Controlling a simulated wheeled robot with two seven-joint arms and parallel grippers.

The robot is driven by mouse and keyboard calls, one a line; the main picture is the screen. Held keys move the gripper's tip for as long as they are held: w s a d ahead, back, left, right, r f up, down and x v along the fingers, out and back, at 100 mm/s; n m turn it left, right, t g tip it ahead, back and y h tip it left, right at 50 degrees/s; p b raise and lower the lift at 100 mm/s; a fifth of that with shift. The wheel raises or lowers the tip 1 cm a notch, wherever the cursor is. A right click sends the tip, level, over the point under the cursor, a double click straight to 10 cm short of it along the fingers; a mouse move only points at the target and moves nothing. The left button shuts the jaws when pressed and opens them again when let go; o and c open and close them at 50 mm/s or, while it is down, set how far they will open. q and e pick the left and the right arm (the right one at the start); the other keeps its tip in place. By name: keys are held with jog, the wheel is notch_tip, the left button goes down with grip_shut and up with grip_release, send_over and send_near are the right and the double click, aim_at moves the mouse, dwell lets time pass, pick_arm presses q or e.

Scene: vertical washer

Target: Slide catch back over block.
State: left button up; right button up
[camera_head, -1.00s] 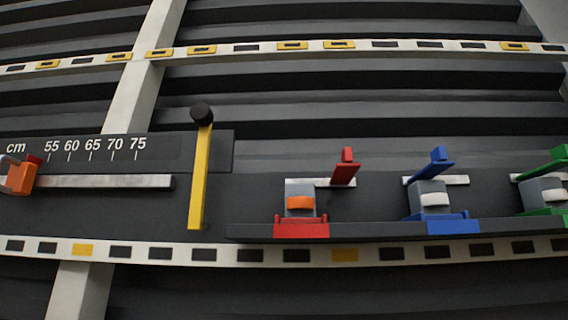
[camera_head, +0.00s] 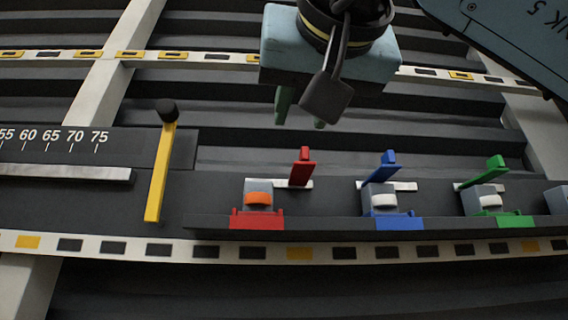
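Three catches stand on short pale rails: a red catch (camera_head: 301,168), a blue catch (camera_head: 386,168) and a green catch (camera_head: 486,172). Each sits to the right of or behind a grey block: one with an orange band (camera_head: 258,197), two with white bands (camera_head: 379,197) (camera_head: 484,199). The blocks rest in red, blue and green holders. No catch clearly covers its block. My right gripper (camera_head: 302,114) hangs above the red catch, apart from it, with green fingers spread and nothing visible between them. A dark part of it hides some of the gap. My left gripper is out of view.
A yellow lever with a black knob (camera_head: 161,165) stands left of the red holder. A centimetre scale (camera_head: 60,150) lies farther left. A dark ledge (camera_head: 330,228) runs below the holders. Another grey block (camera_head: 557,200) shows at the right edge.

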aim_at(302, 157)
jog(key=shift+m+h, duration=0.5)
jog(key=shift+h, duration=0.3)
jog(key=w+p, duration=0.1)
jog(key=w, duration=0.3)
jog(key=w+d+p, duration=0.1)
jog(key=w, duration=0.4)
jog(key=w+p, duration=0.1)
jog(key=w, duration=0.3)
jog(key=shift+w+d+r, duration=0.15)
jog(key=shift+w+d, duration=0.2)
jog(key=shift+d, duration=0.05)
jog(key=shift+c, duration=0.4)
grip_shut()
